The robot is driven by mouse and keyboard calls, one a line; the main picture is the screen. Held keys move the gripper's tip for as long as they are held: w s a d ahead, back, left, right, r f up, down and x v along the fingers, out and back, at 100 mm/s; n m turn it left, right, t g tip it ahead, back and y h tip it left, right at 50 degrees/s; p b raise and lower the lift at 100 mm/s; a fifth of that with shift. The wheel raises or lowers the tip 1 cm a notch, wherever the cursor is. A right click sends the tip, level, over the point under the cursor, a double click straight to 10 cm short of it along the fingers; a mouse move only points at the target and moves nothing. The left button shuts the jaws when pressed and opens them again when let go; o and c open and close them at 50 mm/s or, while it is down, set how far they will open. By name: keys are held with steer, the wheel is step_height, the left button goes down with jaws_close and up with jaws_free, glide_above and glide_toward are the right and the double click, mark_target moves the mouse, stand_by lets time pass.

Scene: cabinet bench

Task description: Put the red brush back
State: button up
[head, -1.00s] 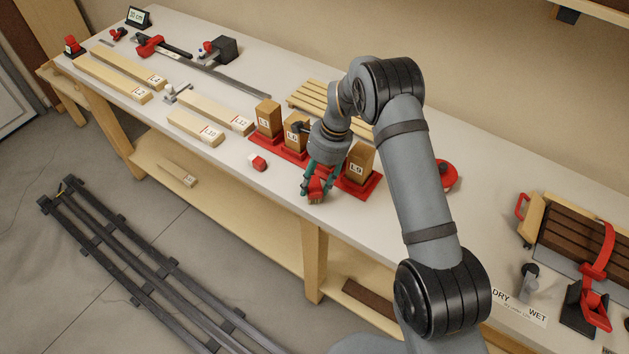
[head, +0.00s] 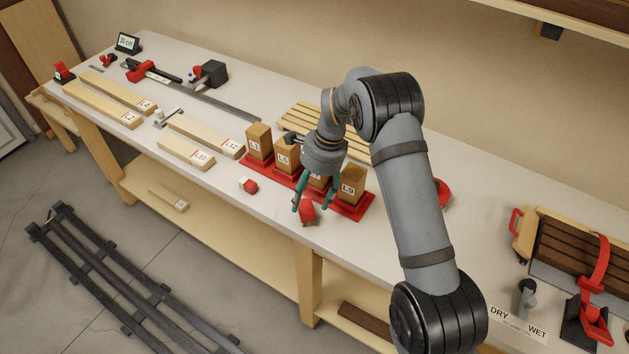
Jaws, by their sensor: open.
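The red brush (head: 307,212) rests on the white bench near its front edge, just in front of the red tray. The red tray (head: 351,209) holds upright wooden blocks, including L1 (head: 258,142), L6 (head: 286,156) and L9 (head: 352,186). One block between L6 and L9 is mostly hidden by my gripper.
Wooden bars, including L10 (head: 186,152), lie farther left. A slatted wooden rack (head: 297,117) is behind the tray. A red clamp (head: 594,262) and wooden slats stand at right.

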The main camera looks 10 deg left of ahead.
steer(key=b+v, duration=0.1)
steer(key=v, duration=0.7)
steer(key=shift+r, duration=0.3)
